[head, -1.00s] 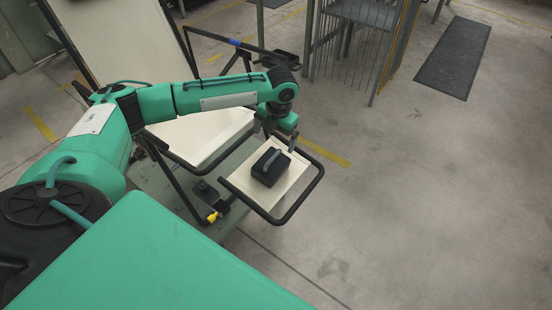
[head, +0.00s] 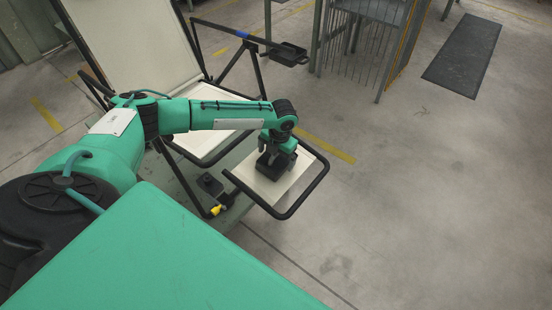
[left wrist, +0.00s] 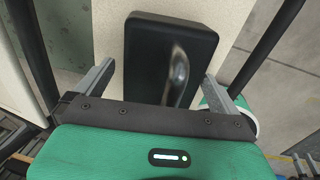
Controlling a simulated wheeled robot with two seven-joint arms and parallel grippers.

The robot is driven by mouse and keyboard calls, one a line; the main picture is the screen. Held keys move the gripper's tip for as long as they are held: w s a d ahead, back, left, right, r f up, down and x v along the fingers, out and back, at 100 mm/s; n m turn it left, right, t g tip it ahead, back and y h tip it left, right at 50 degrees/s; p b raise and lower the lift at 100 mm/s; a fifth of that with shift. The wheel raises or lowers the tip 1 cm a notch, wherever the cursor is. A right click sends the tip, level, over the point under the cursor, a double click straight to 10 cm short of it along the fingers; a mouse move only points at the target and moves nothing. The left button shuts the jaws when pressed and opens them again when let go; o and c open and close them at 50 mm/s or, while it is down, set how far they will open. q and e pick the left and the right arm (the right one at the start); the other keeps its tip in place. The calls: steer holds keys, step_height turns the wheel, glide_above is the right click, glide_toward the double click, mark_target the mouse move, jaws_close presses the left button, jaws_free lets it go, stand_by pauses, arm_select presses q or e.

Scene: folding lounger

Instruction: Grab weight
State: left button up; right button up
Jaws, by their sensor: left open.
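The weight (head: 272,173) is a black block with a raised handle. It sits on the cream footrest panel (head: 298,183) of the lounger. In the left wrist view the weight (left wrist: 146,60) lies just ahead of my left gripper, its metal handle upright between the fingers. My left gripper (left wrist: 155,80) is open, one finger on each side of the weight and handle. In the head view the left gripper (head: 277,154) is right over the weight and hides part of it. I cannot tell whether the fingers touch it. My right gripper is not in view.
A black tubular frame (head: 318,183) loops around the footrest panel. The lounger's cream seat (head: 205,142) and raised back (head: 130,40) are on the left. A wire rack (head: 350,50) stands further back.

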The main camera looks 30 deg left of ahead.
arm_select(q)
steer(key=shift+f, duration=0.25)
steer(key=c, duration=1.4)
steer(key=shift+r, duration=0.1)
steer(key=shift+c, duration=1.1)
steer(key=shift+r, duration=0.1)
